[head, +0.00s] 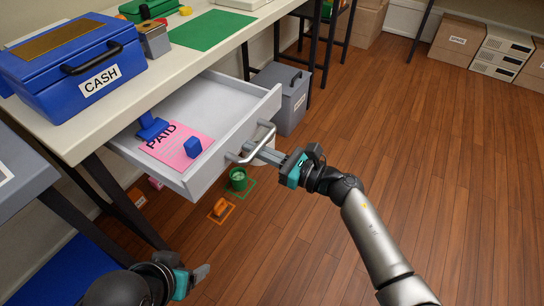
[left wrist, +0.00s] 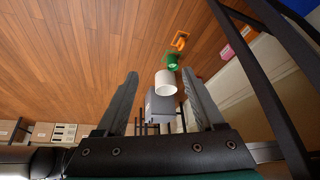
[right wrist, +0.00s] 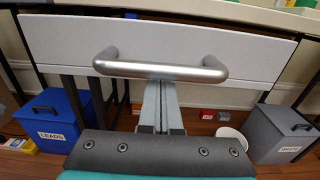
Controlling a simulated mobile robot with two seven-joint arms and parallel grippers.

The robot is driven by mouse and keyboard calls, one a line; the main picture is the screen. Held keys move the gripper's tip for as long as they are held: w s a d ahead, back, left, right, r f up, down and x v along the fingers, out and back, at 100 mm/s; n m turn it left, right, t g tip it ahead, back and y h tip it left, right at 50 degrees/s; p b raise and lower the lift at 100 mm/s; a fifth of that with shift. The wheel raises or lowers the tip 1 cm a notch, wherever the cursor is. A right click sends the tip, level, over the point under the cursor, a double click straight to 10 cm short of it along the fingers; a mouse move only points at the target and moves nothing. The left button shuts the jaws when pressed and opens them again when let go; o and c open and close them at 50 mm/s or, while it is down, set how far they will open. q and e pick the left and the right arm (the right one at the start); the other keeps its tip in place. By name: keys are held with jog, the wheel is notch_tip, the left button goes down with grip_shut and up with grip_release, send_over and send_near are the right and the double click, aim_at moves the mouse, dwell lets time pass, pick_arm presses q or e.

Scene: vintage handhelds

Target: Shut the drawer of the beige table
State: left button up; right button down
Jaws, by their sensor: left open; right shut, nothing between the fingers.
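The beige table (head: 150,98) has its drawer (head: 228,150) pulled well out, with the inside showing. A pink PAID sheet (head: 172,160) and blue objects (head: 193,147) lie in it. The silver handle (head: 252,150) on the drawer front also shows in the right wrist view (right wrist: 160,69). My right gripper (head: 262,154) is shut and empty at the handle. In the right wrist view its fingers (right wrist: 161,105) reach up to the bar; I cannot tell whether they touch it. My left gripper (head: 200,278) is low at the front left, away from the drawer; its fingers are open in the left wrist view (left wrist: 165,100).
A blue CASH box (head: 75,60) and a green mat (head: 210,30) lie on the tabletop. Under and beside the table stand a grey bin (head: 283,95), a green cup (head: 238,180) and an orange item (head: 220,207). The wooden floor at the right is clear.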

aim_at(197, 122)
jog(key=b+x, duration=0.1)
jog(key=x, duration=0.2)
jog(key=shift+b+x, duration=0.35)
jog(key=shift+x, duration=0.75)
jog(key=shift+b+x, duration=0.5)
jog(key=shift+x, duration=0.6)
jog(key=shift+b+x, duration=0.55)
jog(key=shift+x, duration=0.5)
jog(key=b+x, duration=0.1)
jog(key=x, duration=0.1)
jog(key=shift+w+a, duration=0.15)
jog(key=shift+a, duration=0.1)
jog(key=shift+b+x, duration=0.65)
jog(key=shift+x, duration=0.3)
jog(key=shift+w+a, duration=0.25)
jog(key=shift+a, duration=0.1)
pick_arm(q)
jog(key=w+d+r+t+h, duration=0.2)
jog(key=w+d+t+h, duration=0.2)
jog(key=d+t, duration=0.6)
jog(key=shift+w+d+r+t+h, duration=0.15)
jog(key=shift+d+r+t+h, duration=0.2)
jog(key=shift+h, duration=0.35)
pick_arm(e)
jog(key=shift+x, duration=1.1)
pick_arm(q)
jog(key=shift+a+f, duration=0.1)
jog(key=shift+f, duration=0.05)
